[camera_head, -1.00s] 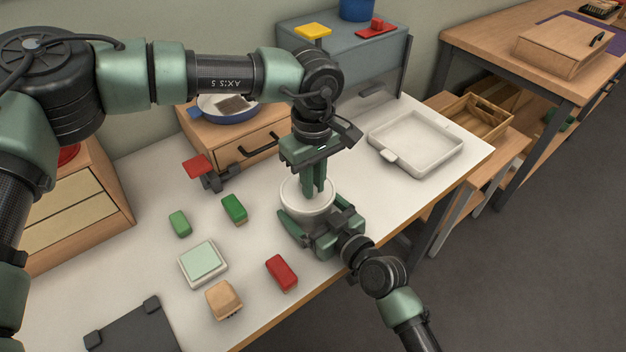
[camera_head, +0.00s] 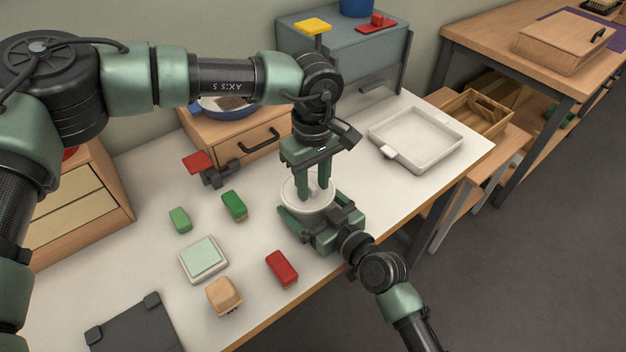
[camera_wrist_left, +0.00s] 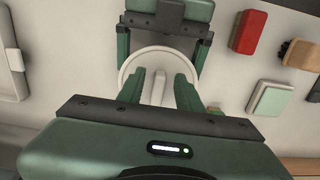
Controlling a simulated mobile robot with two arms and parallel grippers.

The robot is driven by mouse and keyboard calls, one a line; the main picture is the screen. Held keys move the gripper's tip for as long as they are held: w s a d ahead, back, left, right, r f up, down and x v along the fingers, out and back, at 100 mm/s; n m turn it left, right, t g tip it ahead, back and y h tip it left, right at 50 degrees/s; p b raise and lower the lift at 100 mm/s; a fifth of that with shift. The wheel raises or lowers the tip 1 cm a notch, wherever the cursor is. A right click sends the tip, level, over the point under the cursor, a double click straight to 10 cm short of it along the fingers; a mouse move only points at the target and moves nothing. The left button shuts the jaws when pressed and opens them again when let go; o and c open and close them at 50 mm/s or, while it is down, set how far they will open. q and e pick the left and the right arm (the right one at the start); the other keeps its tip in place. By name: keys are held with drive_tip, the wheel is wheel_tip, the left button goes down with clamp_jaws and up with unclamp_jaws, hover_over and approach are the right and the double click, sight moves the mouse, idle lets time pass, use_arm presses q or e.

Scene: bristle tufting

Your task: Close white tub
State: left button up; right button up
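The round white tub (camera_head: 289,192) stands upright near the table's front edge. Its white lid (camera_wrist_left: 160,57) lies on top, with a raised bar handle (camera_wrist_left: 159,88) across its middle. My left gripper (camera_head: 313,196) points straight down over the lid. Its fingers are spread on either side of the handle, with gaps showing in the left wrist view. My right gripper (camera_head: 309,206) comes in from the front, its fingers on opposite sides of the tub and seemingly touching its wall. The grippers hide part of the tub, so how fully the lid seats cannot be seen.
Green blocks (camera_head: 234,205), a red block (camera_head: 282,268), a tan block (camera_head: 223,296) and a pale green pad (camera_head: 203,258) lie to the left. A white tray (camera_head: 452,148) lies to the right. A red-topped stand (camera_head: 197,162) is behind left.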

sight(323, 216)
use_arm(q)
drive_tip(key=shift+r, duration=0.1)
wheel_tip(323, 216, up, 12)
idle(0.7)
use_arm(e)
drive_tip(key=o, duration=1.7)
drive_tip(key=shift+v, duration=3.95)
use_arm(q)
drive_tip(key=shift+f, duration=0.3)
